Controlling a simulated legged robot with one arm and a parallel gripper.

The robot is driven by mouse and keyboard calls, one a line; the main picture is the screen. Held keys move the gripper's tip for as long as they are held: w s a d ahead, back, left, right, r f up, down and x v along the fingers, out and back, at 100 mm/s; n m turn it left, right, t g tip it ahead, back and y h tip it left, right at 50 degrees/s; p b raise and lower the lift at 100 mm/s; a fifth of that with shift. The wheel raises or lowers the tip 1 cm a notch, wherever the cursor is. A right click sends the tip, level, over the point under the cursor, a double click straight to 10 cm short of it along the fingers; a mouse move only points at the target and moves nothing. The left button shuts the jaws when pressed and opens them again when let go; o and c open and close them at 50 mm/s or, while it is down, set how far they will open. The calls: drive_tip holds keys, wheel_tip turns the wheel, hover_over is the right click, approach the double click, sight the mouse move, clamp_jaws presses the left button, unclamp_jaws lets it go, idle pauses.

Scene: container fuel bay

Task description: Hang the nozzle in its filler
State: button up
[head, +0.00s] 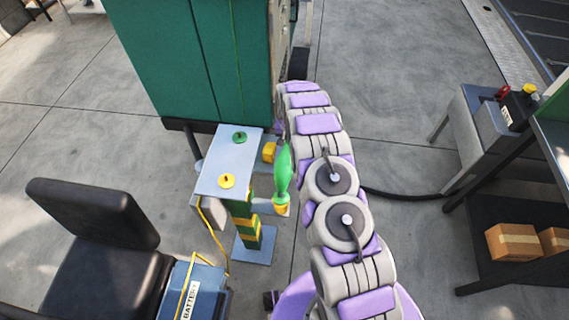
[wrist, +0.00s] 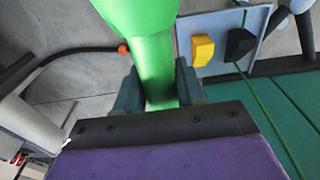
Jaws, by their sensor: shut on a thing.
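My gripper (wrist: 160,92) is shut on the green nozzle (wrist: 155,50), whose narrow part sits between the two dark fingers in the wrist view. In the head view the nozzle (head: 283,168) shows left of my arm, beside the pale stand (head: 222,163); my fingers are hidden there. Two holders show on a pale panel right of the nozzle in the wrist view, one yellow (wrist: 203,50) and one black (wrist: 240,43). A yellow holder (head: 269,152) also shows at the stand's right side. I cannot tell which is the filler. The nozzle appears apart from both holders.
The stand has a green knob (head: 239,137) and a yellow knob (head: 227,181) on top. A green cabinet (head: 190,60) stands behind it. A black chair (head: 95,225) and blue battery box (head: 195,288) are left. A black hose (head: 400,193) runs right across the floor.

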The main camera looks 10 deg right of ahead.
drive_tip(key=shift+w+a+r, duration=0.15)
drive_tip(key=shift+r, duration=0.55)
clamp_jaws()
drive_tip(key=shift+r+p, duration=1.45)
drive_tip(key=shift+r, duration=3.75)
